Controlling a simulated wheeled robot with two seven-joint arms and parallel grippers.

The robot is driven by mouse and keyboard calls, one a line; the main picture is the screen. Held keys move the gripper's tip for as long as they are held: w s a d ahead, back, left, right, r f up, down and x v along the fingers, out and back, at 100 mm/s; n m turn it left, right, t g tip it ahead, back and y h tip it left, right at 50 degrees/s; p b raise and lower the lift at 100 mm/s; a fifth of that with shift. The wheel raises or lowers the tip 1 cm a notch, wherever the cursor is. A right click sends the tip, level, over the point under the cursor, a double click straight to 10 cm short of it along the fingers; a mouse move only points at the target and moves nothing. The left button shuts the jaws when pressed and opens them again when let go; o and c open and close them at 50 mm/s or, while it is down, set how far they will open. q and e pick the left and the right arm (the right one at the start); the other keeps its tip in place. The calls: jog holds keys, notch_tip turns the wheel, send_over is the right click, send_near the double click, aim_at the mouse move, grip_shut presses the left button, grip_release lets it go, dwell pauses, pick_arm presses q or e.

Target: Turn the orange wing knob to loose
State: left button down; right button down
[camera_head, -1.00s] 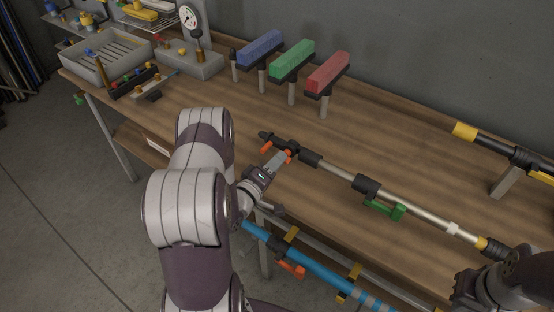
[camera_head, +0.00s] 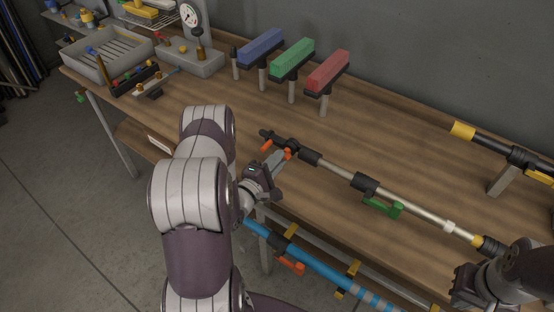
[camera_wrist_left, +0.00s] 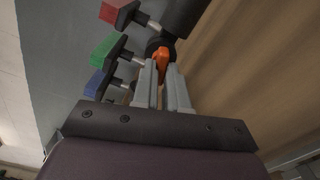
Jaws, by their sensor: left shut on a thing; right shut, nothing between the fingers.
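The orange wing knob (camera_head: 267,147) sits at the left end of a long pole (camera_head: 335,170) with black collars, lying along the bench. My left gripper (camera_head: 284,156) is shut on the knob, with its fingers covering part of it. In the left wrist view the orange knob (camera_wrist_left: 160,57) shows between the two grey fingertips (camera_wrist_left: 161,70), beside the black pole end. A green lever (camera_head: 383,208) hangs at the pole's middle collar. My right gripper (camera_head: 466,287) is shut and empty near the pole's right end.
Blue, green and red blocks (camera_head: 327,72) on posts stand behind. A second pole (camera_head: 490,145) lies at the right. A blue pole (camera_head: 315,268) with an orange lever runs below the bench's front edge. Grey trays stand at the far left. The bench (camera_head: 400,145) between the poles is clear.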

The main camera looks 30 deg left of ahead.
dwell(0.4)
pick_arm(q)
jog(key=c, duration=1.2)
grip_release()
jog(key=shift+o, duration=0.2)
jog(key=s+a+b, duration=0.1)
jog(key=s, duration=1.1)
jog(key=shift+s+b, duration=0.35)
jog(key=shift+b, duration=0.05)
jog(key=shift+f, duration=0.1)
